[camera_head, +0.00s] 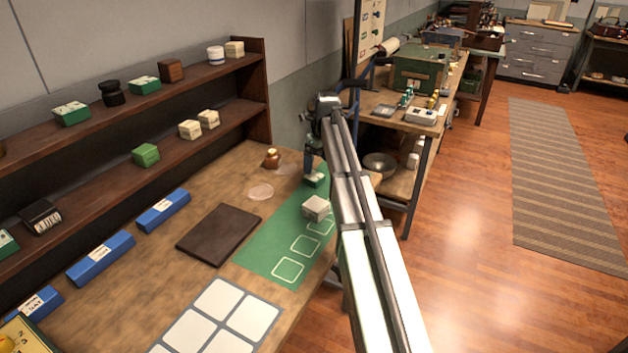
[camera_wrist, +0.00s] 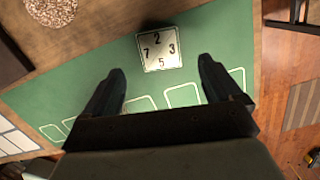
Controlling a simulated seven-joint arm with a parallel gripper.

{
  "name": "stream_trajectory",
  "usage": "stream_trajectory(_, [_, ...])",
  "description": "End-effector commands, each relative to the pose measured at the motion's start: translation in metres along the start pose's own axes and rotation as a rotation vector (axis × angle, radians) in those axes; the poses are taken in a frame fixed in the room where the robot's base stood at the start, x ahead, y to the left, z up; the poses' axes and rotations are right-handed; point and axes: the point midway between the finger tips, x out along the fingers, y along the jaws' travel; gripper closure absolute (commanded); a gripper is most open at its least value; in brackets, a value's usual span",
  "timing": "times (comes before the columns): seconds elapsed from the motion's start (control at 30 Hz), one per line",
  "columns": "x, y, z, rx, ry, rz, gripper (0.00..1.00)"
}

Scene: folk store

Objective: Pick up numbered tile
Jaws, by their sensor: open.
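The numbered tile (camera_wrist: 160,49) is a white square with dark numerals 2, 3, 5 and 7 along its edges. In the wrist view it lies on a green mat (camera_wrist: 100,85), slightly tilted in the picture. My gripper (camera_wrist: 161,70) is open, its two dark fingers wide apart. The tile shows just beyond the fingertips, roughly centred between them, and nothing is held. In the head view my gripper is small and partly hidden by my arm above the mat (camera_head: 262,258). No numerals are legible there.
A dark board (camera_head: 218,234) and a round coaster (camera_head: 260,191) lie left of the mat. A small brown jar (camera_head: 272,158) stands behind them. A shelf (camera_head: 190,137) with small blocks runs along the wall. A white-squared card (camera_head: 222,300) lies in front.

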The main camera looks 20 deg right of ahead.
Motion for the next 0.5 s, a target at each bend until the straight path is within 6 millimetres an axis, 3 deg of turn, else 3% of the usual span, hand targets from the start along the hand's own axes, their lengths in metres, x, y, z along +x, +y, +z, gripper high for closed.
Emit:
stream_trajectory(0.27, [0.011, 0.0, 0.001, 0.0, -0.001, 0.0, 0.08])
stream_trajectory(0.5, [0.04, 0.0, 0.003, 0.0, 0.0, 0.0, 0.08])
